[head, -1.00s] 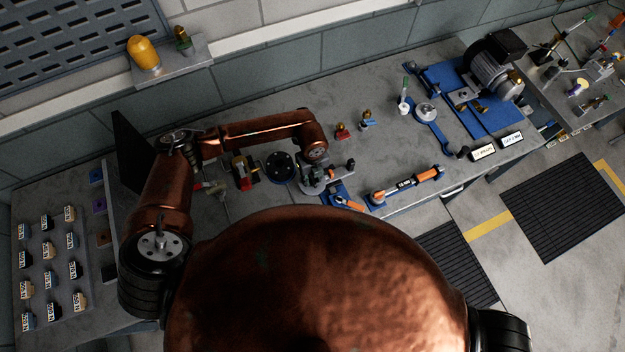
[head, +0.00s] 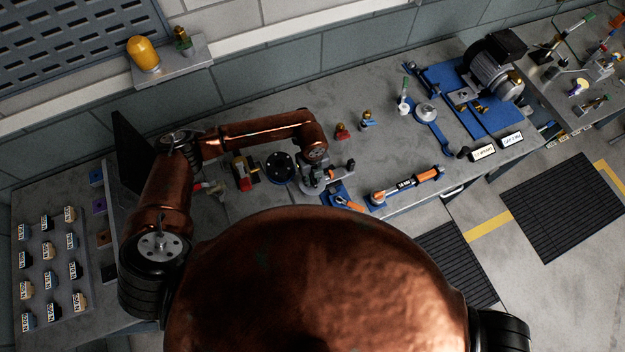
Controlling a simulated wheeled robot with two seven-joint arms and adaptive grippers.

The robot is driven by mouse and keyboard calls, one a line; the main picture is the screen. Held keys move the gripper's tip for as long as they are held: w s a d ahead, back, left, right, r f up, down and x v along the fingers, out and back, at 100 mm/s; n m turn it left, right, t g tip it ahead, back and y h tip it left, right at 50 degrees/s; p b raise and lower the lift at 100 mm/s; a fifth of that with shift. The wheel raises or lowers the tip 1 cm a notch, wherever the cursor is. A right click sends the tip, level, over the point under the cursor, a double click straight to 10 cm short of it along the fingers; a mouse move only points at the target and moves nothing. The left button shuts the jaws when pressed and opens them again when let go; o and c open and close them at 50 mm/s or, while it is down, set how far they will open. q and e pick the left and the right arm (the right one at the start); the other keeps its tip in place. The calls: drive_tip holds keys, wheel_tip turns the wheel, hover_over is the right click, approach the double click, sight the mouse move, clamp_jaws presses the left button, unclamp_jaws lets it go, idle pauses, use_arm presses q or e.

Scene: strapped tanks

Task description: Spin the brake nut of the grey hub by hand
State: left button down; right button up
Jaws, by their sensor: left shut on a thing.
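My left gripper (head: 315,178) reaches down from the copper-coloured wrist to the bench, right of a round black disc. It is shut on a small part at the grey hub (head: 308,187). That part looks like the brake nut, but the wrist and fingers hide it, so I cannot make out its shape or how far it is turned. Only bits of the grey hub show around the fingers. My right gripper is not in view.
The black disc (head: 281,167) and a red-and-brass fitting (head: 244,171) stand close left of the gripper. A dark-handled part (head: 343,171) and a blue holder (head: 343,196) are close right. An orange-and-blue tool (head: 408,186) lies farther right.

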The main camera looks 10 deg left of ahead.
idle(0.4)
use_arm(q)
drive_tip(key=n+p, duration=0.1)
drive_tip(key=n, duration=0.2)
drive_tip(key=shift+s+r+p, duration=0.1)
drive_tip(key=shift+p, duration=0.2)
drive_tip(key=shift+n+p, duration=0.35)
drive_tip(key=shift+n, duration=0.35)
drive_tip(key=shift+n, duration=0.3)
